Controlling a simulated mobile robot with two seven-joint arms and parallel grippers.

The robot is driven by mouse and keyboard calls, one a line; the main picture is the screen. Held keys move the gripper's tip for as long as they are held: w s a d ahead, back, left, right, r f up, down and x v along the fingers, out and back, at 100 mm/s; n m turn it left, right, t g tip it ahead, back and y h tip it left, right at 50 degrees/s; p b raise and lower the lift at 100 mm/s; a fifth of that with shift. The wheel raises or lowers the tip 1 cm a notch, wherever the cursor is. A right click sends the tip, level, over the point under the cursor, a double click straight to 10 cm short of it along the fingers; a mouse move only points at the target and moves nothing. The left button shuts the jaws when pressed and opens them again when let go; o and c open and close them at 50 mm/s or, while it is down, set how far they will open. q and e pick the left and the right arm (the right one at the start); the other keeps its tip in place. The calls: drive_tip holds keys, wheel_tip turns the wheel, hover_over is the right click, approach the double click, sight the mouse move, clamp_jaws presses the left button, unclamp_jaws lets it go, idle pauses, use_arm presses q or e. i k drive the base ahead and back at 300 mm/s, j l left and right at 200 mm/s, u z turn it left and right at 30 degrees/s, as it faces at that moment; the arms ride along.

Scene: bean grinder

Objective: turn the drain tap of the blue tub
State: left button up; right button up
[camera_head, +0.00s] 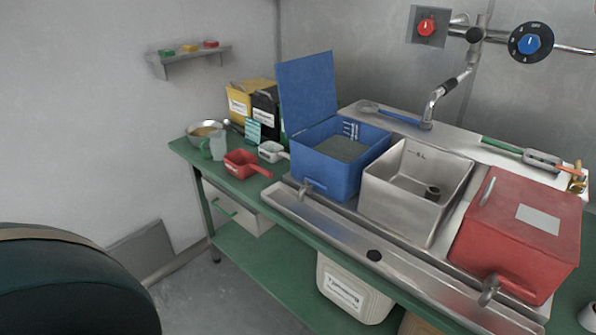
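The blue tub (322,173) stands on the green bench left of the steel sink basin. Its blue lid (307,92) stands open and upright. Inside is grey, grainy-looking matter (342,148), with pale marks on the inner wall. The metal drain tap (305,188) sits low on the tub's front face, above the steel trough (330,218). The tap is small here, and I cannot tell how its handle is turned. Neither of my grippers is in view.
The steel basin (405,215) and closed red tub (515,235) with its own tap (488,291) are to the right. A red scoop (243,163) and white scoop (270,151) lie left. A large dark green rounded shape (70,285) fills the lower left.

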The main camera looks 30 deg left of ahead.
sight(319, 185)
drive_tip(key=i+j+u, duration=0.2)
drive_tip(key=j+u, duration=0.15)
drive_tip(key=i+j+u, duration=0.35)
drive_tip(key=k+l, duration=0.1)
